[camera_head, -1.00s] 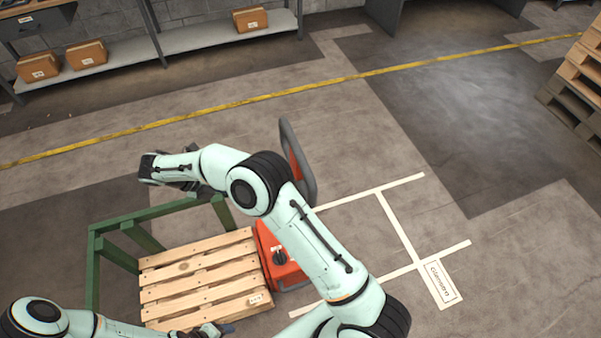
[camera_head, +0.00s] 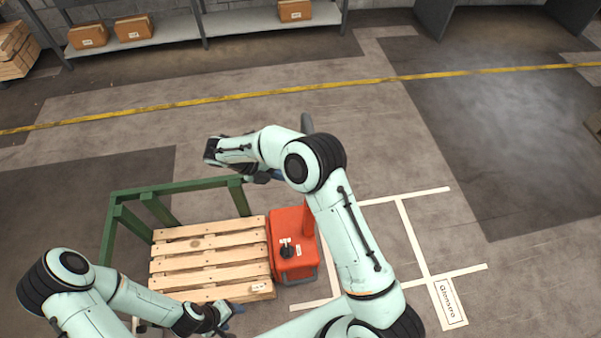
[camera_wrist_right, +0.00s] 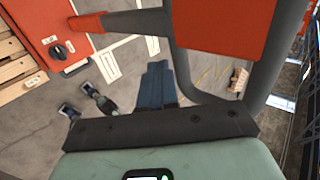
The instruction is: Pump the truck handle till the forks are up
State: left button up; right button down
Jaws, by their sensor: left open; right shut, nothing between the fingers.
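The red pallet truck (camera_head: 293,262) stands at the right end of the wooden pallet (camera_head: 208,262), its forks hidden. Its handle (camera_head: 307,124) shows only as a grey tip behind my right arm. In the right wrist view the handle's grey loop and red panel (camera_wrist_right: 222,25) are close up. My right gripper (camera_wrist_right: 156,86) is shut and empty beside the loop's bar; I cannot tell whether it touches. My left gripper (camera_head: 224,312) is open and empty near the pallet's front right corner; it also shows in the right wrist view (camera_wrist_right: 86,100).
A green frame (camera_head: 180,188) stands around the back and left of the pallet. White floor lines (camera_head: 412,235) lie right of the truck, with open floor beyond. Shelves with boxes (camera_head: 134,28) line the back wall.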

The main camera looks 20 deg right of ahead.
jog(key=shift+s+d+f, duration=0.15)
jog(key=shift+s+d, duration=0.05)
jog(key=shift+d, duration=0.6)
jog(key=shift+s+d+f, duration=0.15)
jog(key=shift+s+d, duration=0.1)
jog(key=shift+d, duration=0.6)
jog(key=shift+s+d+f, duration=0.15)
jog(key=shift+s+d, duration=0.05)
jog(key=shift+d, duration=0.6)
pick_arm(q)
jog(key=shift+s, duration=0.1)
